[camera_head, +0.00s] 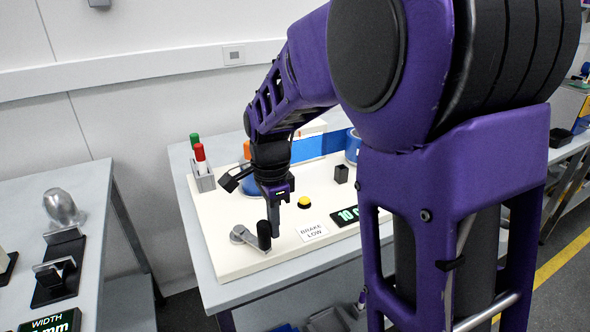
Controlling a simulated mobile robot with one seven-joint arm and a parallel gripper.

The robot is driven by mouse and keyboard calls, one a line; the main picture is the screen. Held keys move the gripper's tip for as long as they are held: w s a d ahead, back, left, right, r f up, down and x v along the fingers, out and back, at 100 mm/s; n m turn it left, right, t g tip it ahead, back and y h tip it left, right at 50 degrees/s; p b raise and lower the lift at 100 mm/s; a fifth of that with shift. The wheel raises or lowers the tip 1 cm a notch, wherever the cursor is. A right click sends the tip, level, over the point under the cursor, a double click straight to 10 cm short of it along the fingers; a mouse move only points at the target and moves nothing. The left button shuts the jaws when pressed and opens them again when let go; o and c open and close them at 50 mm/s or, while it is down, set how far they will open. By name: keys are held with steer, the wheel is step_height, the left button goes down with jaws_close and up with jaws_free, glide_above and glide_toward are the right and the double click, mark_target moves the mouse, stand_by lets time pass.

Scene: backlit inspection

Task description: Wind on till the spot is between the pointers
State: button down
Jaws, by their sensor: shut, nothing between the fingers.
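A small crank (240,235) with a grey metal arm lies at the front left of a cream board. Its upright black knob (264,236) stands at the crank's right end. My gripper (275,230) points down with its fingers shut and empty, right beside the knob; I cannot tell whether they touch it. A blue strip (322,144) runs along the back of the board, between blue round parts, one (352,146) at the right and one (249,186) at the left, partly behind my arm. No spot or pointers can be made out; my arm covers part of that area.
The board (225,259) also bears a yellow button (303,202), a "BRAKE LOW" card (312,232), a dark display (347,216) partly hidden by my arm, a black block (341,174) and a grey holder (203,180) with red and green pens. Another bench (20,197) stands left.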

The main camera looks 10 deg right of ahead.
mark_target(258, 226)
steer(key=shift+s+a, duration=0.2)
steer(key=shift+a, duration=0.15)
steer(key=shift+s+a, duration=0.35)
steer(key=shift+a, duration=0.15)
steer(key=shift+s+a, duration=0.25)
steer(key=shift+a, duration=0.4)
steer(key=shift+a+p, duration=0.1)
steer(key=shift+p, duration=0.2)
steer(key=shift+s+a, duration=0.1)
steer(key=shift+a, duration=0.5)
